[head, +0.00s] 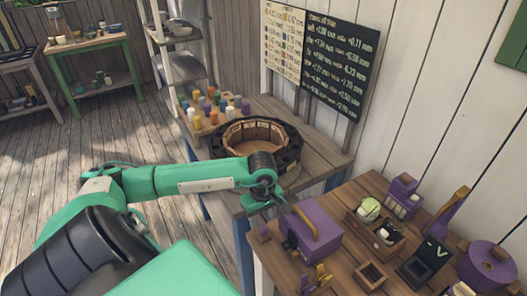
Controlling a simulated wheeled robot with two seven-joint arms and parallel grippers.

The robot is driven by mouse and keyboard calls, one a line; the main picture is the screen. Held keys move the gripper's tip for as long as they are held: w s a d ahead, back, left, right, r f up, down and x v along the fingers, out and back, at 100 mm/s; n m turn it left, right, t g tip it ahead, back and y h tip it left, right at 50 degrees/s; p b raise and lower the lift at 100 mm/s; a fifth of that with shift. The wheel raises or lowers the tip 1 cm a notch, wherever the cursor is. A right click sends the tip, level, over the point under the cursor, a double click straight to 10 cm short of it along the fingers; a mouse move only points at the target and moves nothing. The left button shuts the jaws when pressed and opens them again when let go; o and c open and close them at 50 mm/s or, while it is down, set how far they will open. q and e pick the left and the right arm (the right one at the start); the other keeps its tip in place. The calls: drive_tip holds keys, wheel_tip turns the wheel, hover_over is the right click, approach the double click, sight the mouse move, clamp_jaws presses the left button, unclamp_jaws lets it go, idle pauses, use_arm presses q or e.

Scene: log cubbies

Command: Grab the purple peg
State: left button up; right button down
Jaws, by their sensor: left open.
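Several small coloured pegs stand upright in a wooden peg board (213,127) at the back of the middle table. A purple peg (206,108) appears among them, and other bluish-purple ones are too small to tell apart surely. My left gripper (270,204) is at the end of the teal arm, in front of the round dark ring of cubbies. It is open and empty, to the right of the pegs, nearer the camera and apart from them. My right gripper is not in view.
A round cubby ring (285,150) stands right of the peg board. The right table (340,215) holds a purple toolbox (312,228), a divided wooden box (376,233) and a purple round container (487,265). A shelf (182,58) stands behind the pegs.

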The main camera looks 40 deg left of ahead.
sight(264, 228)
use_arm(q)
drive_tip(key=f, duration=0.1)
drive_tip(key=f+p, duration=0.2)
drive_tip(key=shift+d+f, duration=0.3)
drive_tip(key=shift+f, duration=0.4)
clamp_jaws()
